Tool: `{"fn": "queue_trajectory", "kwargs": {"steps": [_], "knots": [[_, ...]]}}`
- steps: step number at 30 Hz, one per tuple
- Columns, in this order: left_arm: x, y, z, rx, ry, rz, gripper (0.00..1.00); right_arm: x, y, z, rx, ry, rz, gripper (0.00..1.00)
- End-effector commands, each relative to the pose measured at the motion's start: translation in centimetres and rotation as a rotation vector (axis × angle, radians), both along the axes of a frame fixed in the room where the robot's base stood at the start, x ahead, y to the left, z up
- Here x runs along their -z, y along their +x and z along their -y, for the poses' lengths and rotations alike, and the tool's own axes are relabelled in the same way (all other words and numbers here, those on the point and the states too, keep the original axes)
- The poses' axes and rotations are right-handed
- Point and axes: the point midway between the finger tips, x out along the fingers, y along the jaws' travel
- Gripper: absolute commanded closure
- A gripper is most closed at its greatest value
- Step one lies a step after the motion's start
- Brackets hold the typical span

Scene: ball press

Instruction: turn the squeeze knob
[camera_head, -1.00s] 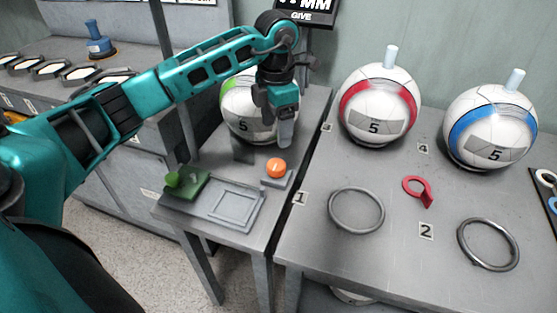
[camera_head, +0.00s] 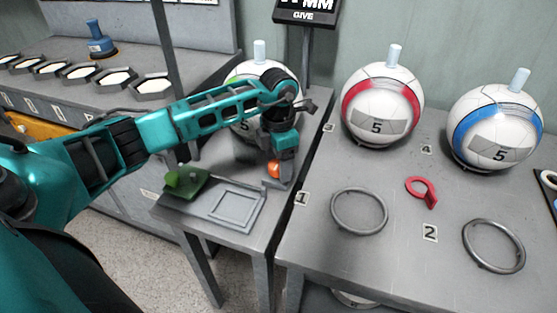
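A round orange knob (camera_head: 273,170) sits on a small grey base on the left table. It is partly hidden behind my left gripper (camera_head: 284,172), which points down over it. From this angle I cannot tell whether the fingers touch the knob or how far apart they are. I cannot tell for sure which of the two is the squeeze knob. My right gripper is not in view.
A white ball with a green band (camera_head: 262,72) stands behind my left arm. Balls with a red band (camera_head: 382,103) and a blue band (camera_head: 494,129) stand on the right table. Two grey rings (camera_head: 359,188) and a red tab (camera_head: 421,187) lie there. A grey tray (camera_head: 260,204) lies near the front of the left table.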

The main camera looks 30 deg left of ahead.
Motion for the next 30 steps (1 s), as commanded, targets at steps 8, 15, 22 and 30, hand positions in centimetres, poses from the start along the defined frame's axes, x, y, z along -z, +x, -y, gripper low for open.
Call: {"fn": "queue_trajectory", "kwargs": {"steps": [8,15,22,30], "knots": [[-0.03,0.01,0.02,0.000,0.000,0.000,0.57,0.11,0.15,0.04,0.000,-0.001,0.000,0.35],[-0.05,0.01,0.02,0.000,-0.001,0.001,0.80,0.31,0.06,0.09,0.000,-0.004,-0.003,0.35],[-0.05,0.02,0.00,0.011,-0.001,0.001,0.83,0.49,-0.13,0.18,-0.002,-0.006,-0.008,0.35],[-0.05,0.06,0.03,0.119,-0.001,0.003,0.83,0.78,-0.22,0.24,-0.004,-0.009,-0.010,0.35]]}}
